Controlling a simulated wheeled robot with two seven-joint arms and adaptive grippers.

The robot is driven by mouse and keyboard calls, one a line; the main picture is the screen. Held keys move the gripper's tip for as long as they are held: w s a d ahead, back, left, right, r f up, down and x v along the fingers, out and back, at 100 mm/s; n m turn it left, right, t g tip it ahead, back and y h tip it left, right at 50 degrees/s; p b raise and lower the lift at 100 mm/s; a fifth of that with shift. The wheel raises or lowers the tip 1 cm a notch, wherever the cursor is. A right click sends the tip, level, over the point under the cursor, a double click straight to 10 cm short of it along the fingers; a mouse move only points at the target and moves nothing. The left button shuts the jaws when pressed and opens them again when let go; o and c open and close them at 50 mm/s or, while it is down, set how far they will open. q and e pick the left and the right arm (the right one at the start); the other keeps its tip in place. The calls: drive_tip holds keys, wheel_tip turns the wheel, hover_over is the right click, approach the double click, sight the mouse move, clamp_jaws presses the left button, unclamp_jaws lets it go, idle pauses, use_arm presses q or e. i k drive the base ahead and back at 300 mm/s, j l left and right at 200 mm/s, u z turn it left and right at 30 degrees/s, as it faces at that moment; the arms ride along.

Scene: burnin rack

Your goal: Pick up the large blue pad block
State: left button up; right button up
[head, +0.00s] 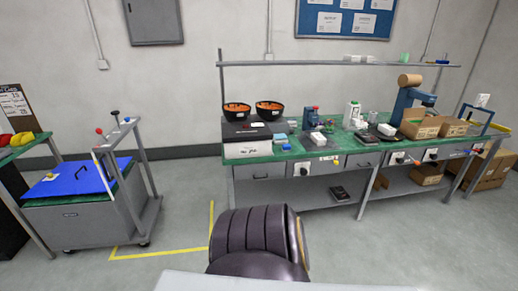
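A flat bright blue pad (75,178) covers the top of a low grey cart at the left. A small dark handle-like shape and a small blue piece lie on it. A small light-blue block (280,138) sits on the green workbench, beside the dark box at its left end. I cannot tell from this distance which blue item is the large pad block. Neither of my grippers is in view.
The green-topped workbench (228,166) carries two black bowls (237,111) of orange items, a blue microscope-like device (408,97) and open cardboard boxes (420,129). A dark ribbed rounded shape (252,232) blocks the near centre. Yellow-taped floor lies between cart and bench.

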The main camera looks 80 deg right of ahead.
sight(286, 148)
drive_tip(key=z, duration=3.1)
